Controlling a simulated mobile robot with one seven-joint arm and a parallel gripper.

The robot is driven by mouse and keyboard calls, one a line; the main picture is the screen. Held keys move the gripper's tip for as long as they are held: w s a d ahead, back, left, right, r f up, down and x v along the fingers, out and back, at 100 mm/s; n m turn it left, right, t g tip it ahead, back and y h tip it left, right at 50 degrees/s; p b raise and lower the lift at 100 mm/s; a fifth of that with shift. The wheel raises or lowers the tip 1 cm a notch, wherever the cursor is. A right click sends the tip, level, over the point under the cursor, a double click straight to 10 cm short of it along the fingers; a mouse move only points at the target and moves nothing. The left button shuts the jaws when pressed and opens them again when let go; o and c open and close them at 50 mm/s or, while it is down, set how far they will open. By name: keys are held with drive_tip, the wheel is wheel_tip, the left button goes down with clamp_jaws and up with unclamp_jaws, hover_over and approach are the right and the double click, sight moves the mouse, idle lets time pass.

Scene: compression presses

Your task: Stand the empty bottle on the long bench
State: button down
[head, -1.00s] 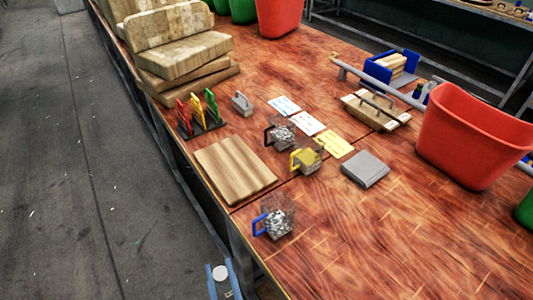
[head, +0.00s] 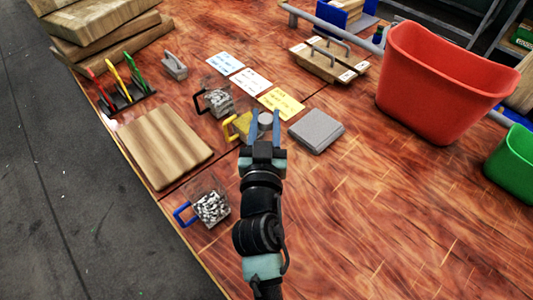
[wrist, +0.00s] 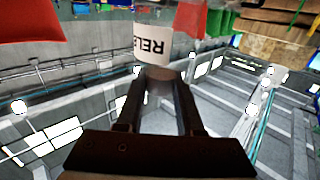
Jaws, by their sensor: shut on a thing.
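The long bench (head: 350,235) has a reddish-brown wood top and fills most of the head view. My gripper (head: 263,125) reaches over the bench from the bottom, its blue fingers closed on both sides of a small grey round top, the bottle (head: 265,118). In the wrist view my gripper (wrist: 160,100) holds the grey bottle (wrist: 160,74) between its fingers. A white label with dark letters shows just beyond the bottle. The bottle's lower part is hidden in the head view. I cannot tell whether it touches the bench.
A yellow-handled clear container (head: 237,127) is close left of my gripper. A grey flat block (head: 316,131) lies close right. A blue-handled container (head: 209,207), cutting board (head: 163,146) and red bin (head: 440,85) stand around. The bench's right foreground is clear.

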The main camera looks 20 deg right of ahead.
drive_tip(key=f, duration=0.2)
drive_tip(key=f+b, duration=0.1)
drive_tip(key=f, duration=0.1)
drive_tip(key=f+b, duration=0.1)
drive_tip(key=shift+s+f, duration=0.25)
drive_tip(key=shift+f, duration=0.15)
drive_tip(key=shift+f+b, duration=1.25)
drive_tip(key=shift+f, duration=0.55)
drive_tip(key=shift+f, duration=0.1)
drive_tip(key=c, duration=0.5)
unclamp_jaws()
drive_tip(key=shift+c, duration=0.2)
